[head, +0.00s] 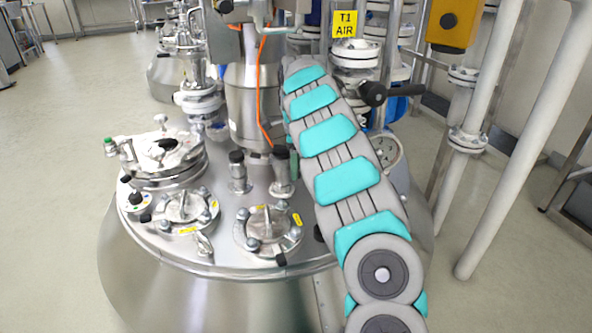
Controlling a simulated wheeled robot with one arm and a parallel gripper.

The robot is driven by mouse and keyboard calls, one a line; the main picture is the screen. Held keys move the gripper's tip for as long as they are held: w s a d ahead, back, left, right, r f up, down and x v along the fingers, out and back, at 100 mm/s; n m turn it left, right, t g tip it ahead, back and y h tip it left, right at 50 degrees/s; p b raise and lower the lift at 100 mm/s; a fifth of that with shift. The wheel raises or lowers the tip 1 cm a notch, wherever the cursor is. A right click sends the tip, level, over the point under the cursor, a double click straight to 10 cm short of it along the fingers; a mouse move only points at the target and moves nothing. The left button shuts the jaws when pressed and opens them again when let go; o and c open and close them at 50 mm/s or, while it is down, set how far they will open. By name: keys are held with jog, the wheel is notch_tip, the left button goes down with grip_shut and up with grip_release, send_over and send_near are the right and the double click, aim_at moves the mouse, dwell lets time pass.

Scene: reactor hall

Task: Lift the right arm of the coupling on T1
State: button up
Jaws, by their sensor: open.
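The yellow sign reading T1 AIR (344,24) hangs at the top, right of centre. Just below it is a stack of pale flanged pipe fittings (356,54). My arm runs from the bottom right up towards the fittings. My gripper is not visible; the far end of the arm hides it or it lies out of sight.
A large steel vessel (130,245) fills the lower middle, with round hatches and clamps on its lid. An orange cable (262,90) hangs by the central steel column (250,105). White pipes (522,140) and a yellow box (453,24) stand right. Open floor (60,140) lies left.

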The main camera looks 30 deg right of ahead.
jog(key=shift+f, duration=0.45)
jog(key=shift+c, duration=0.2)
grip_shut()
